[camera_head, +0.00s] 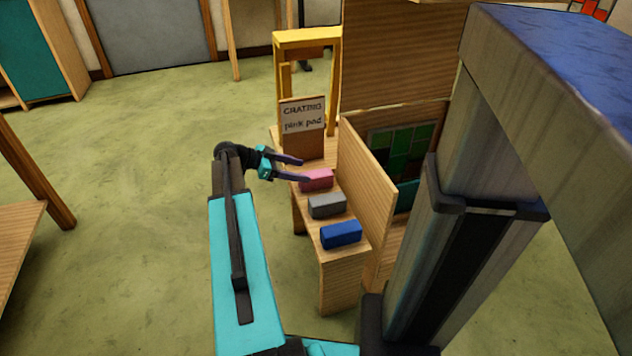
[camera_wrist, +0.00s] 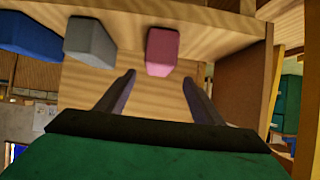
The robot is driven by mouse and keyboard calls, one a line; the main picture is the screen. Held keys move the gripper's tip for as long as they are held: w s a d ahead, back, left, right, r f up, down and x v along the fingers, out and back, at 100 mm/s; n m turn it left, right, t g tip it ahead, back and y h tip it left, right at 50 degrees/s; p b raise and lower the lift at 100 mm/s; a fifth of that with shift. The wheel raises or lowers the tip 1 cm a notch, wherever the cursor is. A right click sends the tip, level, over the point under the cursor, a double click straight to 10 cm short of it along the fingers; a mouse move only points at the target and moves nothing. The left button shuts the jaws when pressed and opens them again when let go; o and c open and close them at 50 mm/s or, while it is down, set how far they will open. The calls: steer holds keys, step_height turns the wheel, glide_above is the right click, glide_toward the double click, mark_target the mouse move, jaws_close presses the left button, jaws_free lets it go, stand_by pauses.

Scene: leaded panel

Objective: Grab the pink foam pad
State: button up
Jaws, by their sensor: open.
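The pink foam pad (camera_head: 317,180) is a small block on a narrow wooden bench, the farthest of three pads in a row. My gripper (camera_head: 304,170) is open beside it, with its fingers pointing toward the pad and partly overlapping it in the head view. In the wrist view the pink pad (camera_wrist: 162,52) lies ahead of the open gripper (camera_wrist: 158,84), roughly centred between the two fingers. The fingertips appear just short of the pad, and nothing is held.
A grey pad (camera_head: 327,206) and a blue pad (camera_head: 341,234) sit nearer on the same bench (camera_head: 345,275). A sign reading "CRATING pink pad" (camera_head: 303,115) stands behind the pink pad. A wooden board (camera_head: 366,190) rises along the right side. Open floor lies left.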

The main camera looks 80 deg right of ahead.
mark_target(315, 173)
steer(key=shift+b+x, duration=1.05)
steer(key=shift+x, duration=1.5)
steer(key=shift+s+a+r, duration=0.1)
steer(key=shift+s, duration=0.05)
steer(key=c, duration=1.1)
